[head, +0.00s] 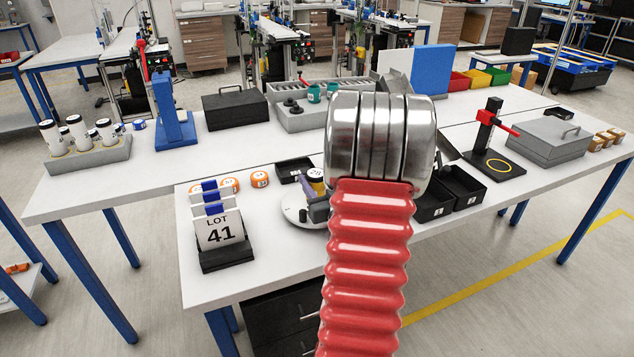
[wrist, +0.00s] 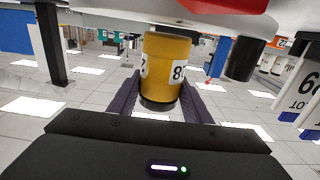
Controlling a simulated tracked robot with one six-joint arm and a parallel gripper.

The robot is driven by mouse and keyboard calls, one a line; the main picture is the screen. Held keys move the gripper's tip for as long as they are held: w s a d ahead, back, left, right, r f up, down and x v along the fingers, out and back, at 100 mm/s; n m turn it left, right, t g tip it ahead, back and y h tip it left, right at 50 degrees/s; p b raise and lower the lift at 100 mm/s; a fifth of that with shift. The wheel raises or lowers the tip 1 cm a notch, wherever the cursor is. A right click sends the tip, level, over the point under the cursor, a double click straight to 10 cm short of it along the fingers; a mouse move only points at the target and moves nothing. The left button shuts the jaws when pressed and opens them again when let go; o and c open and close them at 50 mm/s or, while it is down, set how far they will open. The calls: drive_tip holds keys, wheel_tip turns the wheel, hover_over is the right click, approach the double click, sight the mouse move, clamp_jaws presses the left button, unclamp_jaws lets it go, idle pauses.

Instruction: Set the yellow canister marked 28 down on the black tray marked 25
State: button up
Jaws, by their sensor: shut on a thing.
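My gripper (wrist: 160,82) has its two purple fingers on either side of the yellow canister (wrist: 165,62), shut on it. The canister has a white label with an 8 readable at its right edge, and a black end at the bottom of the wrist picture. In the head view a small part of the canister (head: 315,175) shows left of my metal wrist, beside a purple finger. A shallow black tray (head: 284,177) lies on the table just left of the canister; its mark is too small to read. My arm hides much of the area.
Two black bins (head: 434,214) stand right of my arm. A round pale base (head: 298,207) lies under the gripper. A red-armed black stand (head: 490,125) stands farther right.

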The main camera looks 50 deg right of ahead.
drive_tip(key=shift+f, duration=0.3)
drive_tip(key=shift+f, duration=0.15)
drive_tip(key=o, duration=1.3)
